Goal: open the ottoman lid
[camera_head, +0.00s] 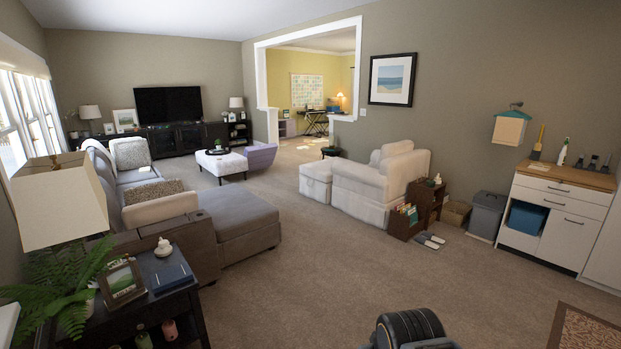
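A cream, boxy ottoman (317,181) stands on the carpet in the middle distance, in front of the cream armchair (378,182). Its top looks flat and down, but it is too small to make out a lid seam or handle. A second low, white ottoman-like piece (221,164) on dark legs stands farther back, with a small item on top. I cannot tell from this view which one has a lid. A dark, ribbed part of my arm shows at the bottom edge, far from both. My gripper's fingers are not in view.
Open carpet (330,265) lies between me and the armchair. A grey sofa (235,222) and dark side table (150,300) are on the left. A brown magazine rack (405,224), slippers (430,241), grey bin (487,216) and white cabinet (560,222) line the right.

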